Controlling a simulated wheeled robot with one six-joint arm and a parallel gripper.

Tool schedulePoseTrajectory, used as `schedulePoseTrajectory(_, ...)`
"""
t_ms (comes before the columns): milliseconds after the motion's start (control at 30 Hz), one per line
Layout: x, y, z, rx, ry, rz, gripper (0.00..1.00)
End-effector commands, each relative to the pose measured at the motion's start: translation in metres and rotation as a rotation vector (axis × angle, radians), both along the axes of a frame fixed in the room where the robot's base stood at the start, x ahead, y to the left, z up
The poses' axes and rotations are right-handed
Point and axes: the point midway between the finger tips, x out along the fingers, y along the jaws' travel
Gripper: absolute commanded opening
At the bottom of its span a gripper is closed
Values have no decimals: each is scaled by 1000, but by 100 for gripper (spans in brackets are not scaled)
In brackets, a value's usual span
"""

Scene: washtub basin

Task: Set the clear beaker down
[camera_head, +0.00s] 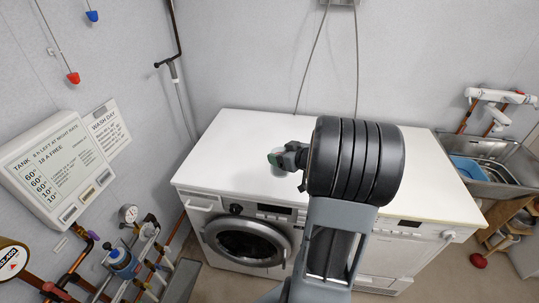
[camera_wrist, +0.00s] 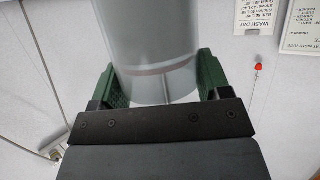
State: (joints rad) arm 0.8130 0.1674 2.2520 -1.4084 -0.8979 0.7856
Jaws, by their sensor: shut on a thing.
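The clear beaker (camera_wrist: 150,40) fills the upper middle of the wrist view, a see-through cylinder with a reddish-brown band across it. My gripper (camera_wrist: 160,88) is shut on it, with a green finger pad on each side. In the head view my gripper (camera_head: 276,158) is over the white worktop (camera_head: 232,140), left of its middle. The beaker is hard to make out there. I cannot tell from these frames whether its base touches the worktop.
The worktop lies across a washing machine (camera_head: 246,241) and a second white appliance (camera_head: 410,240). Its left part looks clear; my arm hides much of the right. A metal sink (camera_head: 508,157) stands at right. Pipes and a blue-bodied fitting (camera_head: 122,262) are at lower left.

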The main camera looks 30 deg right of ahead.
Motion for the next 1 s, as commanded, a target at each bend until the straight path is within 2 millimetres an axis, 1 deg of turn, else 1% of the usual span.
schedulePoseTrajectory(33, 12, -6, -6, 3, 2, 3, 21)
schedulePoseTrajectory(200, 51, -26, -25, 3, 2, 3, 21)
schedulePoseTrajectory(267, 62, -33, -34, 4, 3, 2, 21)
schedulePoseTrajectory(300, 67, -35, -43, 4, 3, 1, 21)
schedulePoseTrajectory(400, 79, -42, -59, 4, 2, 2, 21)
schedulePoseTrajectory(500, 87, -46, -70, 1, 0, 2, 21)
schedulePoseTrajectory(600, 93, -49, -77, 1, -1, 1, 21)
schedulePoseTrajectory(767, 97, -51, -83, 1, -1, 1, 21)
schedulePoseTrajectory(867, 102, -54, -92, 2, 1, 1, 21)
schedulePoseTrajectory(1000, 101, -53, -109, 3, 1, 2, 21)
